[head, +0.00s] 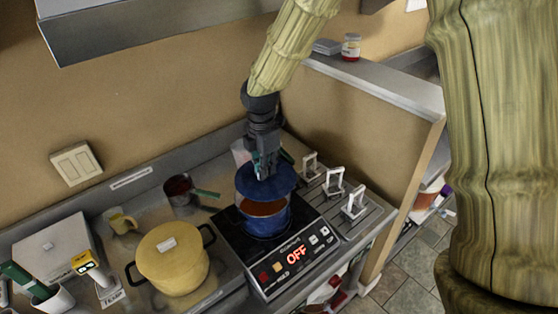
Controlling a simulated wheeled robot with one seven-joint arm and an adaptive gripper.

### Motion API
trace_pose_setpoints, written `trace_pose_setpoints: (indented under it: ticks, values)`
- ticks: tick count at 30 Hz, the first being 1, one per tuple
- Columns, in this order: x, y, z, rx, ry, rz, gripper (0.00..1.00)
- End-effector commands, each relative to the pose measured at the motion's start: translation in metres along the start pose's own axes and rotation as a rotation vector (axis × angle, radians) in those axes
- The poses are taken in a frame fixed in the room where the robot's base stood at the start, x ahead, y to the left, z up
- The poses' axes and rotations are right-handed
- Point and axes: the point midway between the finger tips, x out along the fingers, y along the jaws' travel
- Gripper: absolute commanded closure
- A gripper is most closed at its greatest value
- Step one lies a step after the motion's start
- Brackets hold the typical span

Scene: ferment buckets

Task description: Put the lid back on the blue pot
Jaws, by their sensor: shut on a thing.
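The blue pot (265,222) stands on the black cooktop, with orange-brown contents (262,208) showing through its open front part. The blue lid (284,182) is above the pot toward its back, tilted and apart from the front rim. Whether it touches the back rim, I cannot tell. My gripper (264,170) points down over the lid and is shut on it near its middle. The lid's handle is hidden by the fingers.
The cooktop (254,272) shows "OFF" in red. A lidded yellow pot (178,270) stands to its left, with a small dark saucepan (180,187) behind. White upright handles (333,180) line the right side. A partition wall (380,130) rises beyond them.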

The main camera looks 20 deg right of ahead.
Motion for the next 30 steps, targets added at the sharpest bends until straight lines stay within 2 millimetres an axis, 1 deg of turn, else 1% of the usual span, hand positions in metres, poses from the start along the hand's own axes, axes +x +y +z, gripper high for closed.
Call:
trace_pose_setpoints:
  ticks: [2,5,14,18,24,30]
  values:
    - [0.006,0.002,-0.004,-0.003,-0.004,-0.003,1.00]
    - [0.014,0.002,-0.004,-0.002,-0.005,-0.004,1.00]
    - [0.038,-0.003,0.013,0.003,0.009,0.002,1.00]
    - [0.049,-0.003,0.015,0.002,0.011,0.001,1.00]
    - [0.055,-0.003,0.012,0.002,0.008,0.002,1.00]
    - [0.055,-0.003,0.011,0.002,0.007,0.002,1.00]
